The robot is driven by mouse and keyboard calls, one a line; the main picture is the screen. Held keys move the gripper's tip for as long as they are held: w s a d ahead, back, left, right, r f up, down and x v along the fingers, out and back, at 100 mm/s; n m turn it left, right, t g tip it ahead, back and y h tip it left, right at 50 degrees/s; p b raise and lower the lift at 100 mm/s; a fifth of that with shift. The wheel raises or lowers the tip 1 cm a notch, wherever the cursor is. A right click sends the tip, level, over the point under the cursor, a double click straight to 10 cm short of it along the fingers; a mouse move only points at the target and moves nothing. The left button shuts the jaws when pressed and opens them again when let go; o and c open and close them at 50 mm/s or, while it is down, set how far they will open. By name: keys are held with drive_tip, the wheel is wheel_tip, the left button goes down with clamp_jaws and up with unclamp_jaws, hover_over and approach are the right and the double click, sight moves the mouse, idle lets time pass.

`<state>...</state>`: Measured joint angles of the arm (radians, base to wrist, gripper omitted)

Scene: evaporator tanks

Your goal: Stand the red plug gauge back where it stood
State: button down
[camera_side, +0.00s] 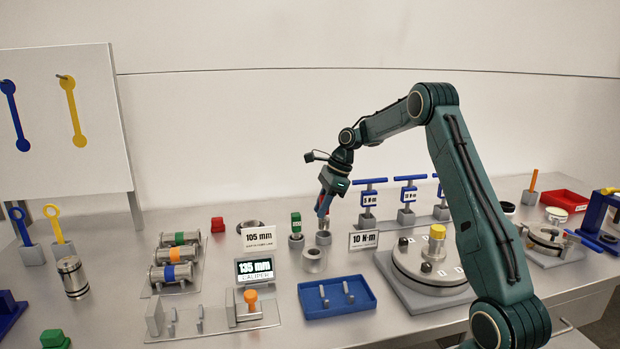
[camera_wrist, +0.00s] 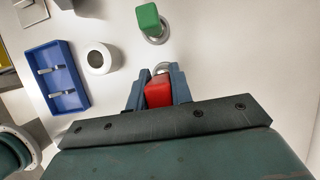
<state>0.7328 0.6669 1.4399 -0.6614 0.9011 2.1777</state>
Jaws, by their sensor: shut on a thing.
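My gripper (camera_side: 322,207) is shut on the red plug gauge (camera_wrist: 158,93); the wrist view shows its red handle between the blue fingers (camera_wrist: 157,88). In the side view the gripper points down directly over a small grey stand (camera_side: 323,238). The gauge is mostly hidden by the fingers there, and I cannot tell whether its lower end is inside the stand. The green plug gauge (camera_side: 296,224) stands upright in a similar stand just left; it also shows in the wrist view (camera_wrist: 148,17).
A grey ring (camera_side: 313,260) and a blue tray (camera_side: 337,297) with small pins lie in front of the stand. Blue T-handled tools (camera_side: 368,198) stand behind to the right. A 10 N·m sign (camera_side: 363,240) is close on the right, a 105 mm sign (camera_side: 259,238) on the left.

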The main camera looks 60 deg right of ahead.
drive_tip(key=shift+f, duration=1.85)
drive_tip(key=c, duration=1.2)
unclamp_jaws()
drive_tip(key=shift+o, duration=0.2)
drive_tip(key=shift+r, duration=0.1)
drive_tip(key=v, duration=1.3)
drive_tip(key=shift+r, duration=0.25)
drive_tip(key=shift+s+d, duration=0.1)
drive_tip(key=shift+s, duration=0.05)
